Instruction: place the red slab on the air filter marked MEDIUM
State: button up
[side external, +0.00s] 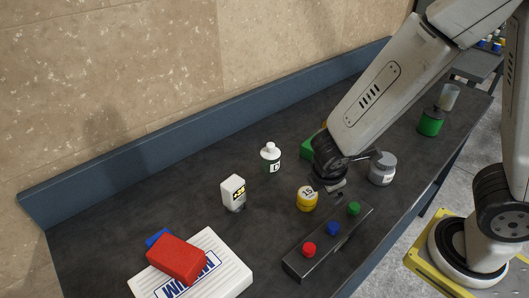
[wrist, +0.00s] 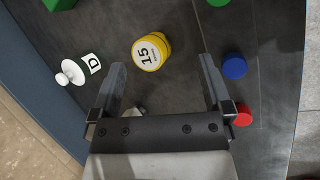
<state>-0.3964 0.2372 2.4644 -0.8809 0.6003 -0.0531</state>
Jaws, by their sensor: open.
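The red slab (side external: 176,259) lies on the white air filter (side external: 225,262) at the lower left of the side view, over its left part. It covers the start of the filter's blue label, whose visible letters end in "IUM". The slab looks slightly tilted. A blue piece (side external: 158,237) shows behind the slab, mostly hidden. My gripper (side external: 338,193) is well to the right of the filter, above the bench near a yellow "15" weight. In the wrist view my gripper (wrist: 163,64) has its fingers wide apart with nothing held. Slab and filter are out of the wrist view.
The yellow weight (side external: 307,199) stands beside a black box (side external: 328,242) with red, blue and green buttons. A white box (side external: 233,192) and a "D" bottle (side external: 270,158) stand between filter and gripper. A grey jar (side external: 382,168) and green container (side external: 431,122) stand right.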

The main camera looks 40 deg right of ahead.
jog(key=d+r+m+y, duration=0.1)
jog(key=m, duration=0.3)
jog(key=d+r+m+y, duration=0.1)
jog(key=m+y, duration=0.1)
jog(key=m, duration=0.3)
jog(key=d+r+m+y, duration=0.1)
jog(key=m, duration=0.4)
jog(key=shift+s+d+y, duration=0.25)
jog(key=shift+d+y, duration=0.05)
jog(key=shift+d, duration=0.05)
